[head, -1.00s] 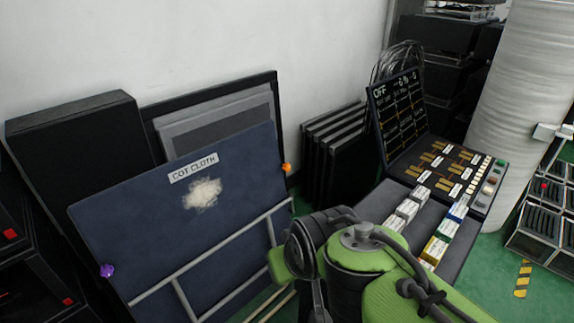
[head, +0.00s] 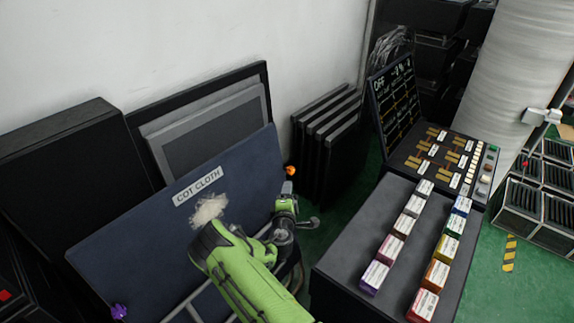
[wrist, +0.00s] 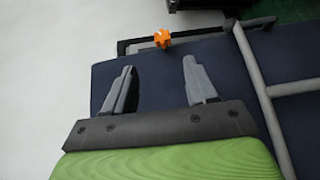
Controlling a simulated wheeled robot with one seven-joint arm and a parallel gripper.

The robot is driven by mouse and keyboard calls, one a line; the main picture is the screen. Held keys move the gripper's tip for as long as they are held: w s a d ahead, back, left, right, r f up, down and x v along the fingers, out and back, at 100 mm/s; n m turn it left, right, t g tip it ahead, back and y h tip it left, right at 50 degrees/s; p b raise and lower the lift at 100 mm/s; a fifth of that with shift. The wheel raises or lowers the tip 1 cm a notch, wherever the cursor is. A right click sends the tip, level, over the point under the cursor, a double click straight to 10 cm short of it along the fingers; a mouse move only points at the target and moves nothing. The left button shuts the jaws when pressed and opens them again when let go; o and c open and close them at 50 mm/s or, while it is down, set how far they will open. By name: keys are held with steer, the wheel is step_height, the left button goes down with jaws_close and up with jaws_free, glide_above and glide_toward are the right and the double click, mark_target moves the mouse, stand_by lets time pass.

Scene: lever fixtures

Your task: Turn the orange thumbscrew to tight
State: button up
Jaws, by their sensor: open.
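The orange thumbscrew (head: 290,170) sits at the right edge of the blue board labelled COT CLOTH (head: 130,245). In the wrist view the orange thumbscrew (wrist: 162,38) is a lobed knob beyond the fingertips, roughly midway between them. My gripper (wrist: 158,72) is open and empty, its two grey fingers apart over the board. In the head view my green arm reaches in front of the board, with its wrist end just below the thumbscrew. The fingers are hard to make out there. A purple thumbscrew (head: 119,312) is at the board's lower left.
Grey rails (wrist: 262,90) cross the board beside my gripper. Dark panels (head: 325,140) lean on the wall behind and right of the thumbscrew. A dark console (head: 345,235) with coloured blocks stands at right. Green floor shows between.

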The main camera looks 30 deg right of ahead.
mark_target(291, 173)
steer(key=shift+n, duration=0.3)
steer(key=b+x, duration=0.1)
steer(key=x, duration=0.4)
steer(key=b+x, duration=0.1)
steer(key=x, duration=0.4)
steer(key=b+x, duration=0.2)
steer(key=x, duration=0.2)
steer(key=shift+w+f, duration=0.4)
steer(key=shift+f, duration=0.05)
steer(key=shift+w+d, duration=0.3)
steer(key=shift+w, duration=0.15)
steer(key=shift+r, duration=0.1)
steer(key=shift+c, duration=0.2)
steer(key=c, duration=0.9)
